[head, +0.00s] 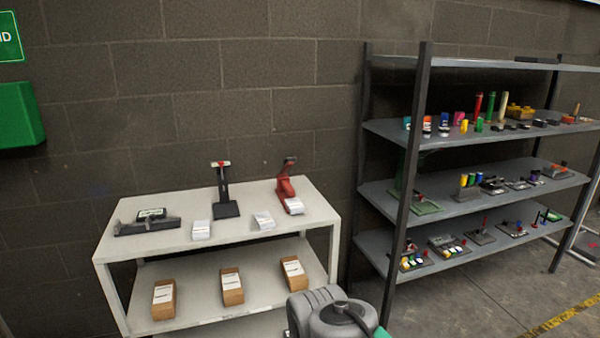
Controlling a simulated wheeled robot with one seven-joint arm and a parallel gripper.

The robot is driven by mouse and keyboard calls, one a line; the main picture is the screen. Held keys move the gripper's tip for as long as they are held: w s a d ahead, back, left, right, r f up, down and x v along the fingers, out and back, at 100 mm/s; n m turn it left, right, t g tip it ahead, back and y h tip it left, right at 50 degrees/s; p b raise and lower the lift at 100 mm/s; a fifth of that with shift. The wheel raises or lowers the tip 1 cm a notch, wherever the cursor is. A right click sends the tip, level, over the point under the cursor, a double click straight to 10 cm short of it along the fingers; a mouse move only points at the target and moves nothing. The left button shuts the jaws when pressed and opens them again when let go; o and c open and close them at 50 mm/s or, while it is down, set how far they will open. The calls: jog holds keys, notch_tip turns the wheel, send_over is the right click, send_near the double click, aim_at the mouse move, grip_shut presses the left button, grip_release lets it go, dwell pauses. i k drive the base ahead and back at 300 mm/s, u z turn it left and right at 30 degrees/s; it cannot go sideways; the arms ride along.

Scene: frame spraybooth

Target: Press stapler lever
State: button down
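A red device (285,188) with a raised dark-tipped arm stands at the right end of the white table's top; it looks like a stapler, but I cannot tell for sure. A black upright device (224,197) with a flat base and a red and white top stands near the middle. A low dark device (147,226) lies at the left end. I cannot tell which part of each is a lever. My gripper is not in view; only a grey part of my arm shows at the bottom, in front of the table's right side.
The white table (172,242) also bears small white paper stacks (264,221). Several brown boxes (231,288) stand on its lower shelf. A dark metal rack (415,150) with many small items stands close on the right. A block wall is behind. Open floor (475,300) lies at the lower right.

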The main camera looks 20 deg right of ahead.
aim_at(289, 161)
jog(key=z, duration=0.75)
jog(key=i, duration=1.65)
jog(key=u, duration=0.65)
